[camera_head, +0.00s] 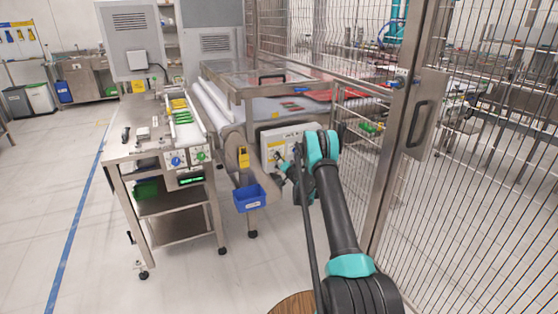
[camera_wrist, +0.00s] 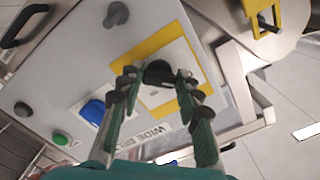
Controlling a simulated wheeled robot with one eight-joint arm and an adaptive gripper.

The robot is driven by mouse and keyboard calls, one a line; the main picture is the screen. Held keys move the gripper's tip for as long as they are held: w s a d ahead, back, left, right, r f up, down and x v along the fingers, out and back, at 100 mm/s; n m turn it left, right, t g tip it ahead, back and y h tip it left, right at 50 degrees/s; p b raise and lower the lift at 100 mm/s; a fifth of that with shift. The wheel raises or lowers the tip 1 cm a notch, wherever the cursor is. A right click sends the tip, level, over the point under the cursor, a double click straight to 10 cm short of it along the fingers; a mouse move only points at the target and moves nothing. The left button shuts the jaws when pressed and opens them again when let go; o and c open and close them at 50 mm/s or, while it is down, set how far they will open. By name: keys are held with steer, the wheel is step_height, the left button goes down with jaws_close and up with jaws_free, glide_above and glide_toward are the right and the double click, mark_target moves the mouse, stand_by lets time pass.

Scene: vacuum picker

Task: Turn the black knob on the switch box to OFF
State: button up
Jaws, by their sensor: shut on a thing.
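The switch box (camera_head: 288,138) is a pale box on the front of the machine in the head view. Its grey face (camera_wrist: 60,75) fills much of the wrist view. The black knob (camera_wrist: 158,70) sits on a yellow-bordered plate (camera_wrist: 185,50) on that face. My gripper (camera_wrist: 157,79) is shut on the black knob, with one finger on each side of it. In the head view my gripper (camera_head: 284,168) is at the front of the box, and the knob is hard to make out there. The knob's OFF mark cannot be read.
Beside the plate are a blue knob (camera_wrist: 93,111), a green button (camera_wrist: 60,139) and a grey knob (camera_wrist: 117,14). A blue bin (camera_head: 249,198) hangs left of my gripper. A steel table (camera_head: 135,150) stands further left. A wire fence (camera_head: 480,190) closes the right side.

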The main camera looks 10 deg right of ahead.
steer(key=shift+s+f, duration=0.1)
stand_by(0.3)
steer(key=o, duration=1.2)
steer(key=shift+c, duration=0.2)
steer(key=v, duration=1.2)
